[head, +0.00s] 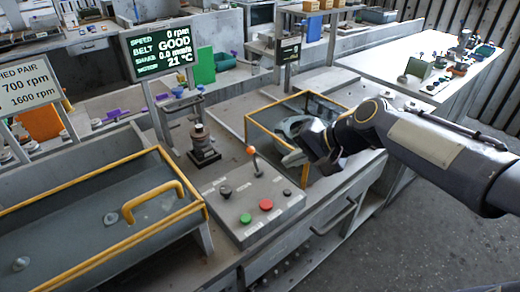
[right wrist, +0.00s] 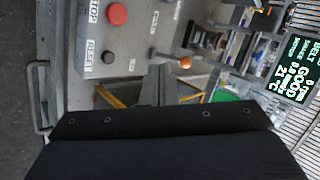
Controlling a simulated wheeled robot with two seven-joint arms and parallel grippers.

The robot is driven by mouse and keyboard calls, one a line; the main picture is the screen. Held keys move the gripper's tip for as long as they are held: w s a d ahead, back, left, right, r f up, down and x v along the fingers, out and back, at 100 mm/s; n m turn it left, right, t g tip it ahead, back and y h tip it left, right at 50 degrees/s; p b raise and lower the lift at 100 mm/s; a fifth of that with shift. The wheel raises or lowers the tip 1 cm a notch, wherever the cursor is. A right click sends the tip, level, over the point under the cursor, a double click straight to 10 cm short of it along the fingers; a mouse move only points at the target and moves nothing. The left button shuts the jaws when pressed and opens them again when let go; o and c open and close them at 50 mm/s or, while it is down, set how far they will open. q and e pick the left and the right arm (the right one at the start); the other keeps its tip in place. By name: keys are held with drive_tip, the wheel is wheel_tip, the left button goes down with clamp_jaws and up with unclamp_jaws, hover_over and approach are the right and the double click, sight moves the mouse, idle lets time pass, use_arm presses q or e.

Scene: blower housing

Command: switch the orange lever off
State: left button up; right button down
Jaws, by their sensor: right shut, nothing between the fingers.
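The orange lever (head: 251,152) stands on the grey control panel (head: 235,203), its ball knob up and leaning slightly left, toward the back of the panel. Its label is too small to read. In the right wrist view the orange knob (right wrist: 185,62) shows just beyond and right of my fingertips. My right gripper (head: 291,158) is shut and empty, to the right of the lever and apart from it, near panel height. It also shows in the right wrist view (right wrist: 158,75). My left gripper is not in view.
The panel also has a red button (head: 266,204), a green button (head: 246,218) and a black knob (head: 225,191). A screen (head: 160,50) reads 0 rpm and GOOD. A yellow-edged glass guard (head: 262,128) surrounds a bay behind my right gripper. A yellow-handled cover (head: 140,215) lies left.

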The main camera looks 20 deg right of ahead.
sight(254, 161)
drive_tip(key=w+d+m, duration=0.2)
drive_tip(key=w+m, duration=0.1)
drive_tip(key=w, duration=0.6)
drive_tip(key=shift+w+d+f+m+t+y, duration=0.25)
drive_tip(key=shift+d+f+m+t+y, duration=0.05)
drive_tip(key=shift+f+t+y, duration=0.1)
drive_tip(key=x, duration=1)
drive_tip(key=shift+w+r, duration=0.1)
